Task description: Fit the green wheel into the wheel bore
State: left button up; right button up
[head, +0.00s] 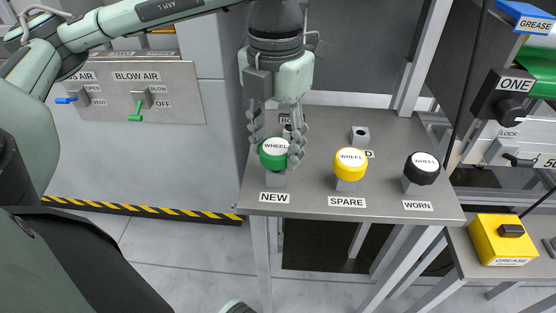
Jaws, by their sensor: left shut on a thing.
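The green wheel (272,159), with a white top marked WHEEL, is at the stand behind the NEW label (274,198) on the grey table (310,206). My left gripper (279,153) comes down from above and is shut on it, with fingers on both sides. A grey post shows just below the wheel; I cannot tell whether the wheel still rests on it. I cannot make out a wheel bore for certain. My right gripper is not in view.
A yellow wheel (349,163) stands at SPARE and a black wheel (421,168) at WORN. A small grey block (360,136) with a hole stands behind them. A ONE unit with a black knob (512,108) and a yellow grease box (503,238) are at right.

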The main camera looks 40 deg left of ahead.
pick_arm(q)
jog(key=shift+f+b, duration=0.55)
jog(key=shift+f, duration=0.1)
jog(key=o, duration=1.3)
jog(key=shift+o, duration=0.2)
jog(key=shift+r+p, duration=3.2)
jog(key=shift+r, duration=1.4)
